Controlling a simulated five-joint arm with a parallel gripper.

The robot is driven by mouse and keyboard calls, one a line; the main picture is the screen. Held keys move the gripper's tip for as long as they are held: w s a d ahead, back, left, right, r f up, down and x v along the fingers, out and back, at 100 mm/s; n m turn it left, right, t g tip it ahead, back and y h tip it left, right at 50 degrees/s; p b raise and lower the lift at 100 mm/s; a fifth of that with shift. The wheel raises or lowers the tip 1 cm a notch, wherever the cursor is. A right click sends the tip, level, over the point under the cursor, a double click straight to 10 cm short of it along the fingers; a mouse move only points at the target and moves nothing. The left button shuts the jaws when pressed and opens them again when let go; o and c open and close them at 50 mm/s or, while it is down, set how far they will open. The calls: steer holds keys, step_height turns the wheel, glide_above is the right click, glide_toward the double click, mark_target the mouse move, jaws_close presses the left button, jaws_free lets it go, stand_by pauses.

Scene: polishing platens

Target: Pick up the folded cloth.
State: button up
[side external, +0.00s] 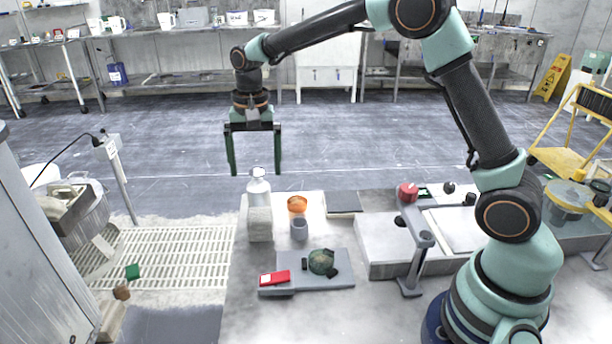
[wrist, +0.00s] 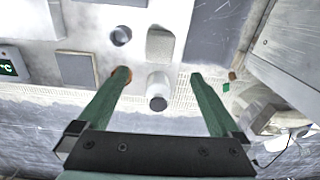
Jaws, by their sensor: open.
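What looks like the folded cloth is a pale grey, rough-surfaced block (side external: 260,224) near the left edge of the bench in the side view. In the wrist view, the cloth (wrist: 160,45) is a rounded grey square just beyond the bottle. My gripper (side external: 255,172) is open and empty, its green fingers pointing down, above and behind the cloth. In the wrist view, the gripper (wrist: 159,77) has its fingers wide apart, with the cloth farther up the picture between their lines.
A clear bottle (side external: 258,187) stands right behind the cloth. An orange cup (side external: 297,204) and a grey cup (side external: 299,229) stand to its right. A grey tray (side external: 340,267) holds a red item and a dark green object. A dark slab (side external: 344,202) lies behind the tray.

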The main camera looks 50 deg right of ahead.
steer(key=f, duration=0.2)
glide_above(260, 214)
steer(key=f, duration=0.6)
steer(key=shift+w+a, duration=0.15)
steer(key=shift+a, duration=0.05)
steer(key=shift+s+d+f, duration=0.1)
steer(key=shift+f, duration=1.3)
steer(key=shift+s+d+f, duration=0.1)
steer(key=shift+f, duration=1.25)
steer(key=c, duration=1.2)
steer(key=shift+c, duration=0.2)
steer(key=shift+r, duration=0.15)
step_height(260, 214, up, 20)
